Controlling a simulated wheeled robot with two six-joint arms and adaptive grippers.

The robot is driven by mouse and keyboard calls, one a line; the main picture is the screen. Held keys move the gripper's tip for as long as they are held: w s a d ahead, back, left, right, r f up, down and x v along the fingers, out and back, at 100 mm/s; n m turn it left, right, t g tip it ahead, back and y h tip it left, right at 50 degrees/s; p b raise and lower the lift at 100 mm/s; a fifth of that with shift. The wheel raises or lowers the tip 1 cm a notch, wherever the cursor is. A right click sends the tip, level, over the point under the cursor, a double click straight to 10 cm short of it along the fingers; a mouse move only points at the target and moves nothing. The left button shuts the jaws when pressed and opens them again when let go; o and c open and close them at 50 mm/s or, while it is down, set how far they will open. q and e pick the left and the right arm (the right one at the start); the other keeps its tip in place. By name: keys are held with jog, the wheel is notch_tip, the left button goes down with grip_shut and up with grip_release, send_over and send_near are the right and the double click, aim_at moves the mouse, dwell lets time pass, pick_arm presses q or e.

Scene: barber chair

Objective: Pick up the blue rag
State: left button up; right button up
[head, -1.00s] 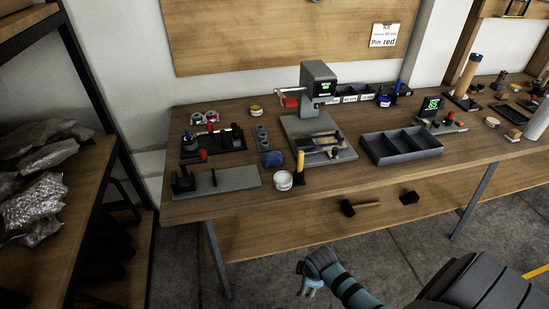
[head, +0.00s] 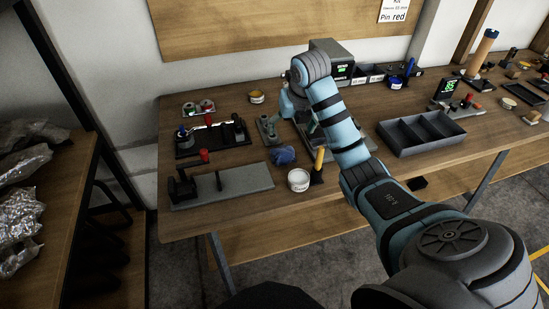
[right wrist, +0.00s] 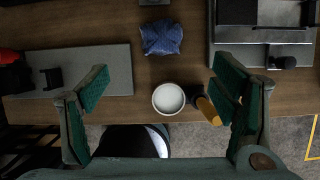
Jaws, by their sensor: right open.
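The blue rag (head: 283,155) lies crumpled on the workbench (head: 240,205), behind a white round tin (head: 299,180). It also shows in the right wrist view, at the top centre (right wrist: 161,38). My right gripper (head: 299,116) hangs over the bench, partly hidden by its own arm in the head view. In the right wrist view the gripper (right wrist: 164,85) is open, its green-padded fingers wide apart with nothing held between them. The rag is apart from both fingers, beyond their tips in that picture. My left gripper is not in view.
A yellow-handled tool (right wrist: 208,110) stands beside the tin, close to the right finger. A grey plate with black fixtures (head: 225,184) lies left of the rag. A grey divided tray (head: 420,133) is at the right. My arm covers part of the press.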

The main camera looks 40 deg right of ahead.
aim_at(283, 150)
jog(key=shift+n, duration=0.3)
jog(key=b+x, duration=0.7)
jog(key=x, duration=0.9)
jog(key=shift+s+f+b, duration=0.1)
jog(key=shift+f+b, duration=0.05)
jog(key=shift+b, duration=0.15)
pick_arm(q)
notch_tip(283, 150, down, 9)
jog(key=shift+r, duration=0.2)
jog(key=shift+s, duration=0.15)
pick_arm(e)
jog(key=c, duration=1.2)
